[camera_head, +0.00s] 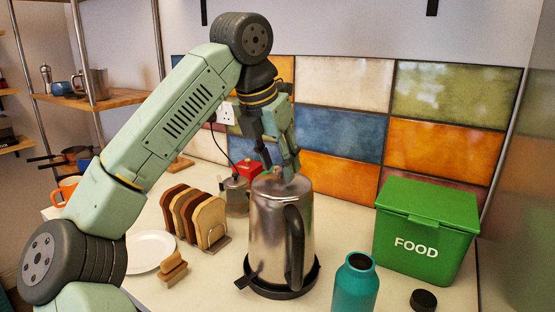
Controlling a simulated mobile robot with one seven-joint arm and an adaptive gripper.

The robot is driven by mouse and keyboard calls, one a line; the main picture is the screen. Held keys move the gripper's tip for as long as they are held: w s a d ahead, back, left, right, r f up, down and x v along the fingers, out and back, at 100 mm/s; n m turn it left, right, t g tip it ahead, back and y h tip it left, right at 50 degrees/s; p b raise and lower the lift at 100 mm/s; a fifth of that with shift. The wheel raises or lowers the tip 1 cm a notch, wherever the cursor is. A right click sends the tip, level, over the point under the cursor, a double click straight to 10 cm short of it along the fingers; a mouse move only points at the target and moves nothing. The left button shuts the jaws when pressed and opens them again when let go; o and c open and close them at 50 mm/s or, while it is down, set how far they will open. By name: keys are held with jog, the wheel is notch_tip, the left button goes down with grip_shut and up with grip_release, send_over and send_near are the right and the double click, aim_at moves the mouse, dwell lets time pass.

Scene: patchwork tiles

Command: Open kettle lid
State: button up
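A metal kettle (270,230) with a black handle (294,248) stands upright on a black base (280,292) on the counter. Its lid (272,186) is on top and looks closed. My gripper (284,168) points down from above, with its fingertips right at the top of the kettle. I cannot tell whether the fingers touch the lid or stand just behind it. Their gap is hard to see, and part of the lid's back edge is hidden by them.
A toast rack with bread (203,222), a moka pot (236,197) and a red item (249,169) stand left of the kettle. A teal bottle (356,286), black cap (423,300) and green FOOD bin (425,232) stand right. A white plate (147,251) lies far left.

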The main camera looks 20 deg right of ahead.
jog(key=shift+c, duration=0.4)
grip_shut()
dwell(0.4)
